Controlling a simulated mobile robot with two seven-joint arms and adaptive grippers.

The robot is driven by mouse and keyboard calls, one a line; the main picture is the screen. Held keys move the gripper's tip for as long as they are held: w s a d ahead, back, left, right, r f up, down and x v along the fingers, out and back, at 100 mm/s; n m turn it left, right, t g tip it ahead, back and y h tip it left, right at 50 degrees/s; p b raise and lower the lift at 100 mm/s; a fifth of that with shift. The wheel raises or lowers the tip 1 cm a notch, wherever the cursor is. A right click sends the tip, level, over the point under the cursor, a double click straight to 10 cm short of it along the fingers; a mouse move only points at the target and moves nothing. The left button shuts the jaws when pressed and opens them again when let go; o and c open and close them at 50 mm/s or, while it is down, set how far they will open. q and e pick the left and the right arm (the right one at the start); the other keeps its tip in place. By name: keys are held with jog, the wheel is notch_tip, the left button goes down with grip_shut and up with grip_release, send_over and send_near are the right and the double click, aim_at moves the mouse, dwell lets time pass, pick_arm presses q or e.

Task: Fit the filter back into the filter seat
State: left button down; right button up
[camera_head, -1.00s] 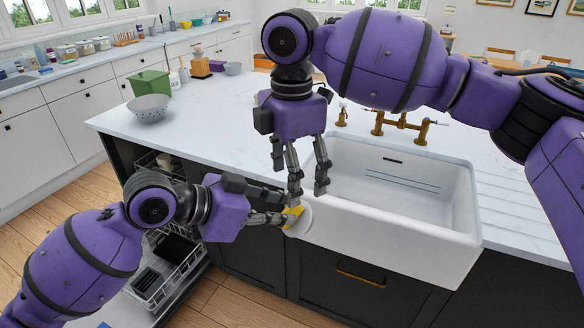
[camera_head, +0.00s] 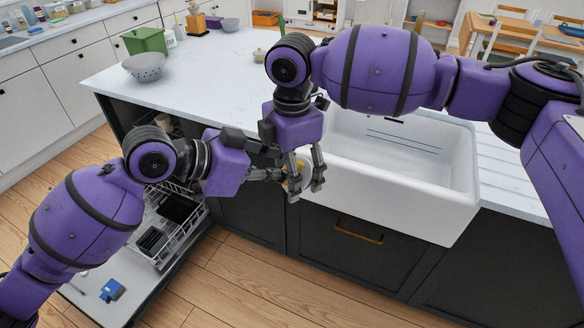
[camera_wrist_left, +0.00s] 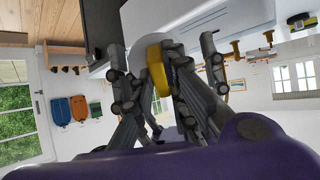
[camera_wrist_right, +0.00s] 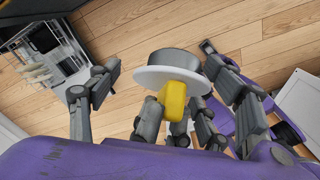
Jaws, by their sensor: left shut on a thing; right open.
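The filter, a grey cylinder (camera_wrist_right: 190,62) with a wide white disc and a yellow grip (camera_wrist_right: 173,100), is held in the air in front of the sink. My left gripper (camera_head: 284,176) is shut on the yellow grip; the grip also shows in the left wrist view (camera_wrist_left: 157,82). My right gripper (camera_head: 306,188) points down at the filter. Its fingers are open, spread on both sides of the filter in the right wrist view; contact cannot be told. The filter seat cannot be made out. The dishwasher stands open, its lower rack (camera_head: 172,232) over the door.
A blue object (camera_head: 112,290) lies on the lowered dishwasher door (camera_head: 85,280). The white sink (camera_head: 400,205) is behind and right of my grippers. A colander (camera_head: 144,66) and green box (camera_head: 144,40) stand on the counter. The wood floor in front is clear.

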jog(key=c, duration=0.8)
pick_arm(q)
jog(key=shift+s+d, duration=0.15)
pick_arm(e)
jog(key=shift+w, duration=0.1)
jog(key=c, duration=0.3)
pick_arm(q)
jog(key=c, duration=1.7)
grip_release()
pick_arm(e)
jog(key=shift+a, duration=0.1)
jog(key=shift+c, duration=0.8)
pick_arm(q)
jog(key=shift+o, duration=0.2)
jog(key=shift+r, duration=0.1)
